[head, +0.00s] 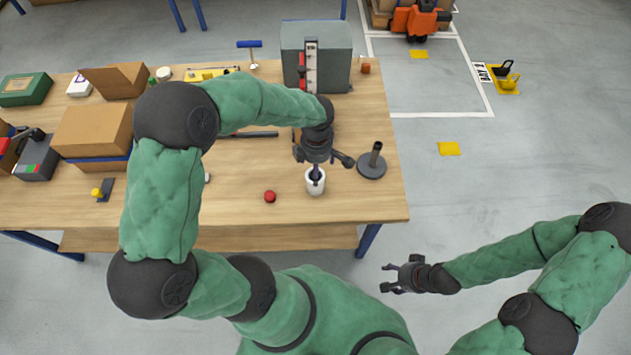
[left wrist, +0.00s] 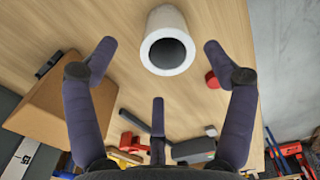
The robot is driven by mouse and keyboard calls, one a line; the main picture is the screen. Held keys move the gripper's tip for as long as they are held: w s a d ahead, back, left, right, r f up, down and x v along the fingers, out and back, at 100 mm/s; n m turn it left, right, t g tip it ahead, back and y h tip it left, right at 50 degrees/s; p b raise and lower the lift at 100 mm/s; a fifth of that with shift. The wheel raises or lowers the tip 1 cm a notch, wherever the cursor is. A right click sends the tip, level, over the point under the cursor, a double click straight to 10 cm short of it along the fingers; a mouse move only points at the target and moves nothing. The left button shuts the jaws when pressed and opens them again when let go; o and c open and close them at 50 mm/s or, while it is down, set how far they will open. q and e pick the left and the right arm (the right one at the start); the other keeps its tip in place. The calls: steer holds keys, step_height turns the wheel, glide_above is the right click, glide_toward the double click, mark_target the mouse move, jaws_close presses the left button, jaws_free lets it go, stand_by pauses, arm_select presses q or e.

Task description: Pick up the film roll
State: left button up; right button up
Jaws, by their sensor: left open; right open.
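The film roll (head: 315,187) is a white hollow cylinder standing upright on the wooden table near its front edge. My left gripper (head: 320,163) is open above it, with its fingers spread, and partly overlaps the roll's top in the head view. In the left wrist view the roll (left wrist: 167,22) shows its dark open end between the two upper fingertips of the left gripper (left wrist: 158,60), apart from them. My right gripper (head: 388,279) is open and empty, off the table's front edge over the floor.
A dark post on a round base (head: 371,168) stands right of the roll. A red knob-like object (head: 270,196) lies to its left. A grey-green machine (head: 330,50) stands behind. Cardboard boxes (head: 92,131) are at left. The table's front right corner is clear.

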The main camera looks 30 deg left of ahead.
arm_select(q)
steer(key=f, duration=0.2)
steer(key=s+f+b, duration=0.1)
steer(key=f, duration=0.1)
steer(key=shift+w+f, duration=0.1)
steer(key=shift+f, duration=0.5)
steer(key=c, duration=1.3)
